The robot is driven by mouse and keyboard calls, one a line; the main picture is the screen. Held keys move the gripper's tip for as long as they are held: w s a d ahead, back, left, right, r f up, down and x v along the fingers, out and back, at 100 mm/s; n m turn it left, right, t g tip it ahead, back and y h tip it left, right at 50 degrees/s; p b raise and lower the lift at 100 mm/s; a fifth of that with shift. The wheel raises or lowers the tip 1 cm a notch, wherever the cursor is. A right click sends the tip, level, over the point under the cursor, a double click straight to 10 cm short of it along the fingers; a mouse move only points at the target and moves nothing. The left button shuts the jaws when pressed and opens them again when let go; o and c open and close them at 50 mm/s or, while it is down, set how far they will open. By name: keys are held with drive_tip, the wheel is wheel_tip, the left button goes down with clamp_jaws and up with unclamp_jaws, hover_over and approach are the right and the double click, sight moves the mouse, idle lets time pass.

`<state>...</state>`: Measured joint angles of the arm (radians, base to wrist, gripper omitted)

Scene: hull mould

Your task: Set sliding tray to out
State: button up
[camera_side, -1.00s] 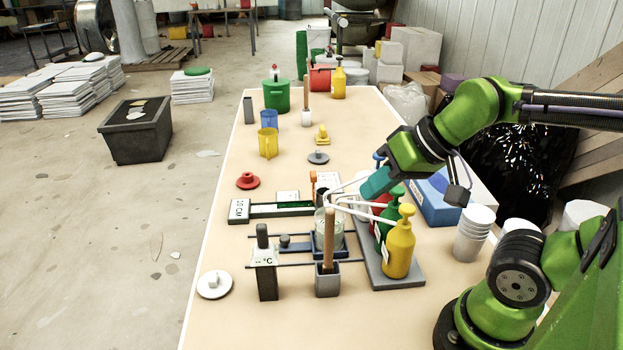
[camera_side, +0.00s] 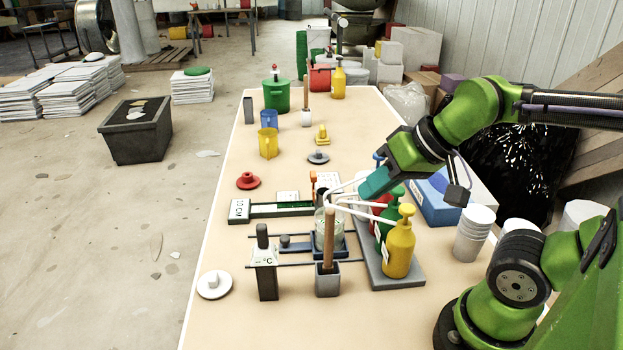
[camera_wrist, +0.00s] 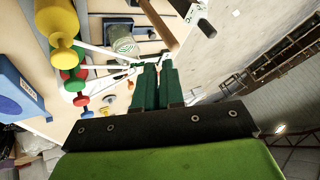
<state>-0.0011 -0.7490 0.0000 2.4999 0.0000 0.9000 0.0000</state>
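What looks like the sliding tray is a small dark-blue tray (camera_side: 318,251) with a knob (camera_side: 285,241) on its left, sitting between two dark rails (camera_side: 290,265) in the side view. A clear glass jar stands on it, partly hidden by a wooden handle in front; the jar also shows in the wrist view (camera_wrist: 124,42). My gripper (camera_side: 368,190) is in the air behind and right of the tray, close to the pump bottles, apart from the tray. In the wrist view its two green fingers (camera_wrist: 157,68) lie side by side, with nothing visible between them.
Yellow (camera_side: 399,248), green and red pump bottles stand on a grey base right of the tray, their white spouts reaching left. A grey holder (camera_side: 327,284) with the wooden handle and a black thermometer stand (camera_side: 267,278) are in front.

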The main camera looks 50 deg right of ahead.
drive_tip(key=shift+o, duration=1.3)
drive_tip(key=shift+w+a+f+g, duration=0.1)
drive_tip(key=shift+f+g, duration=0.2)
drive_tip(key=shift+f, duration=0.15)
drive_tip(key=o, duration=0.5)
drive_tip(key=w+g, duration=0.1)
drive_tip(key=w, duration=0.1)
drive_tip(key=w+f+g, duration=0.1)
drive_tip(key=w, duration=0.4)
drive_tip(key=shift+w+a+f+g, duration=0.15)
drive_tip(key=shift+w+a+g, duration=0.05)
drive_tip(key=shift+w+g, duration=0.2)
drive_tip(key=g+h, duration=0.2)
drive_tip(key=g, duration=0.2)
hover_over(284, 238)
drive_tip(key=shift+f, duration=1.9)
drive_tip(key=shift+m, duration=0.3)
wheel_tip(284, 238, down, 16)
drive_tip(key=shift+r, duration=0.1)
drive_tip(key=shift+d, duration=0.1)
clamp_jaws()
